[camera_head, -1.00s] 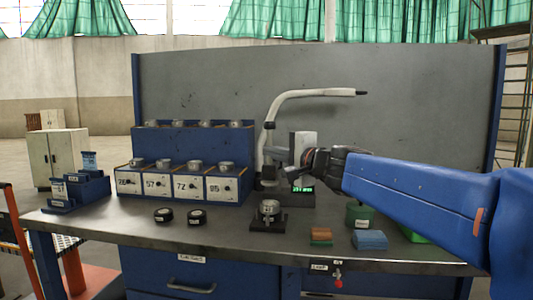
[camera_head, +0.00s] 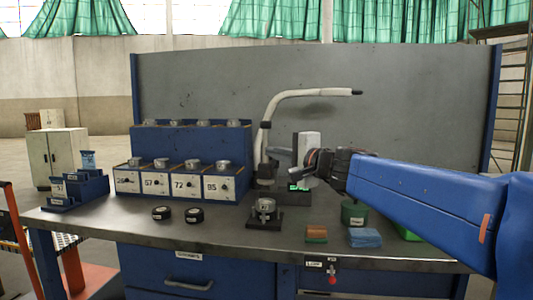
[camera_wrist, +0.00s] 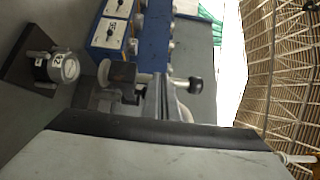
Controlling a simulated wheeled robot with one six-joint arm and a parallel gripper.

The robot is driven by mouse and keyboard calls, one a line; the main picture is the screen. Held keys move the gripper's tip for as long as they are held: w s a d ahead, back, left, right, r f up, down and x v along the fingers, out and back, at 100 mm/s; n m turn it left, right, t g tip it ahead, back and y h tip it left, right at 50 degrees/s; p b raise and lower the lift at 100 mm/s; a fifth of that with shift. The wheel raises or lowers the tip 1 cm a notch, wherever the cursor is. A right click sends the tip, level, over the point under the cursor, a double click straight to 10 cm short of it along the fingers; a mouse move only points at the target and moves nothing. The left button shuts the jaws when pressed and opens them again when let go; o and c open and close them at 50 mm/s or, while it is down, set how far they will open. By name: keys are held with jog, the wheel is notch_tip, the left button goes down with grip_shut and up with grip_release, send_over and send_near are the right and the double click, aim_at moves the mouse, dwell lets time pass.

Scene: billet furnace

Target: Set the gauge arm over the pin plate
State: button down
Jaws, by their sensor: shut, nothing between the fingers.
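A gauge stand with a white curved tube (camera_head: 308,93) stands at the back middle of the bench. A grey horizontal arm (camera_head: 281,151) and a pale box (camera_head: 308,142) show beside its column, above a green-lit display (camera_head: 297,187). I take the grey arm for the gauge arm. In front, a dark plate (camera_head: 277,224) carries a round metal piece (camera_head: 265,206); that piece also shows in the wrist view (camera_wrist: 63,67). I cannot make out pins. My gripper (camera_head: 313,160) is shut and empty, beside the pale box, right of the column. Contact cannot be told.
A blue rack (camera_head: 190,137) with numbered boxes (camera_head: 185,185) stands left. Two black discs (camera_head: 178,213) lie in front of it. A green tin (camera_head: 354,214), a blue cloth (camera_head: 364,238) and an orange-green block (camera_head: 316,234) lie on the right. The bench's front left is clear.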

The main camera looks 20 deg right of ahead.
jog(key=s+a, duration=0.7)
jog(key=shift+s, duration=0.15)
dwell(0.7)
